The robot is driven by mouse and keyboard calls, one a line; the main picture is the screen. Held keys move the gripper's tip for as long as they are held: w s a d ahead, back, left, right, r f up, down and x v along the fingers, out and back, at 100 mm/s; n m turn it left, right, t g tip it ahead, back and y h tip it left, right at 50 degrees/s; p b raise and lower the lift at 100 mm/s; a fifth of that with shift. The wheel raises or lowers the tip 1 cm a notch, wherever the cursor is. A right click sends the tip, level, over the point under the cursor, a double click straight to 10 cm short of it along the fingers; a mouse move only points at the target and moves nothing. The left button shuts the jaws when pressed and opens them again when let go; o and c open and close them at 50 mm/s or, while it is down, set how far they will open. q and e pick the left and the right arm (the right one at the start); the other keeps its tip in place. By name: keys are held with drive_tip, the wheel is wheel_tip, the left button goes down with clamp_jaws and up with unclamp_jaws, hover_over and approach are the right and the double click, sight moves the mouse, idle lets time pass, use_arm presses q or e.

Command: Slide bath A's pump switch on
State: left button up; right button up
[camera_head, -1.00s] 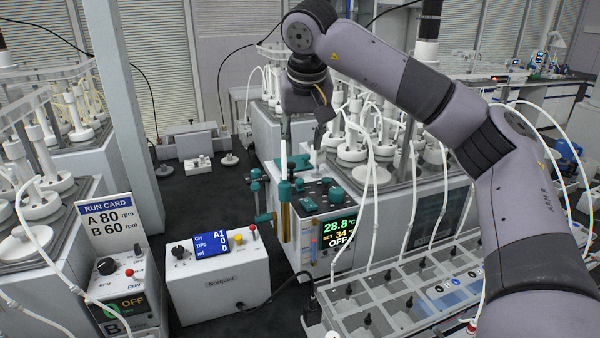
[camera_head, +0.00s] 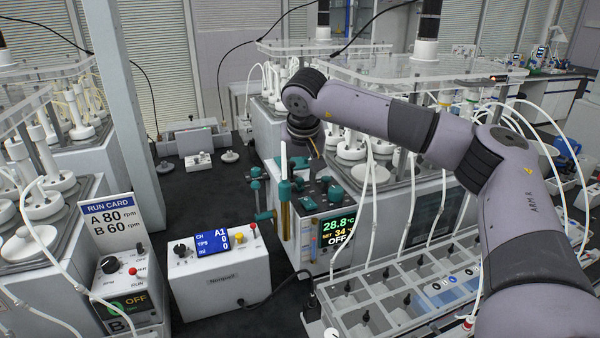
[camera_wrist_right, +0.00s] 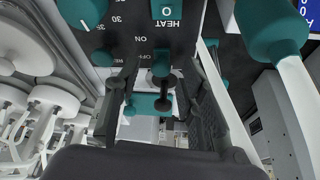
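A bath control box (camera_head: 310,236) stands in the middle of the head view, its display (camera_head: 338,229) reading 28.8 °C, SET 34 and OFF. No bath letter is readable on it. Its dark top panel (camera_head: 306,197) carries teal knobs. In the right wrist view the panel (camera_wrist_right: 143,20) shows upside-down ON, OFF and HEAT labels. A small teal switch cap (camera_wrist_right: 161,66) sits by OFF. My right gripper (camera_wrist_right: 140,84) has its dark fingers apart, pointing at the panel, with the cap near the right-hand fingertip; contact is unclear. My left gripper is out of view.
A white dosing box (camera_head: 222,283) with a blue screen stands left of the bath box. A run card (camera_head: 108,214) and a control unit (camera_head: 128,302) are farther left. An upright white-and-brass tube (camera_head: 284,170) rises close to my right gripper. A grey compartment tray (camera_head: 375,300) lies in front.

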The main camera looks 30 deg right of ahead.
clamp_jaws()
idle(0.7)
